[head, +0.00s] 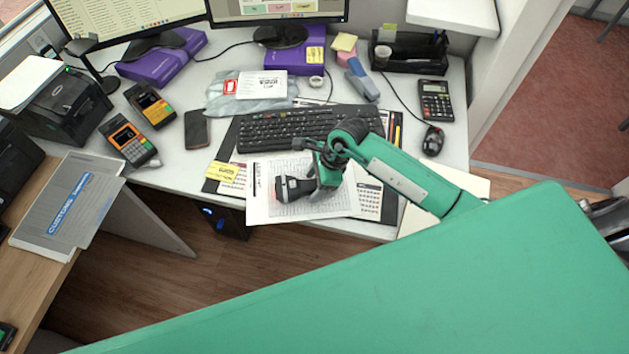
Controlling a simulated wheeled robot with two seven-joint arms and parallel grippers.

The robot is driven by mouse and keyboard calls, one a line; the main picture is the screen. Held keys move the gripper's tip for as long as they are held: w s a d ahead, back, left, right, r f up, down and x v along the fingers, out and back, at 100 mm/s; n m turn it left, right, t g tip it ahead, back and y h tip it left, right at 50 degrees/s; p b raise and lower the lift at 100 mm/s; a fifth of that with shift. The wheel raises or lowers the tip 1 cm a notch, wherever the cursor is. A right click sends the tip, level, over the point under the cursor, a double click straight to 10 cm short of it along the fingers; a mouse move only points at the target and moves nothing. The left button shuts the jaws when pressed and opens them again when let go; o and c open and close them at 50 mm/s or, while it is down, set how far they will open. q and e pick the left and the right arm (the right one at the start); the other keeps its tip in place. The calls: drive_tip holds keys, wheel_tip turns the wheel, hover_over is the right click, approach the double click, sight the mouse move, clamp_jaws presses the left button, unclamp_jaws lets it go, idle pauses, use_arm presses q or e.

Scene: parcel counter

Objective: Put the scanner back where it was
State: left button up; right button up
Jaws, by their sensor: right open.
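The scanner (293,187), dark with a grey front end, is on the printed sheets (262,206) at the front of the desk, its front end facing left. My right gripper (327,176) reaches in from the right and is open right at the scanner's right part. The gripper hides that part, and I cannot tell whether its fingers touch the scanner. My left gripper is out of view.
A keyboard (280,128) lies just behind the sheets. A mouse (433,141) and calculator (436,100) are to the right. Two card terminals (128,139) (150,104), a phone (198,129) and a black bent-neck stand (95,68) are to the left. My green body part covers the foreground.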

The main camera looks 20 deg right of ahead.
drive_tip(key=shift+d+r, duration=0.15)
drive_tip(key=shift+r, duration=0.25)
drive_tip(key=v, duration=0.5)
drive_tip(key=shift+b, duration=0.4)
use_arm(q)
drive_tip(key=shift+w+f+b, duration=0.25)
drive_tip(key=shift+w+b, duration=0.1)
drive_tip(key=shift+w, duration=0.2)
use_arm(e)
drive_tip(key=v, duration=0.6)
drive_tip(key=shift+r, duration=0.15)
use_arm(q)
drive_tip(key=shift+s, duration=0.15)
use_arm(e)
drive_tip(key=shift+s, duration=0.1)
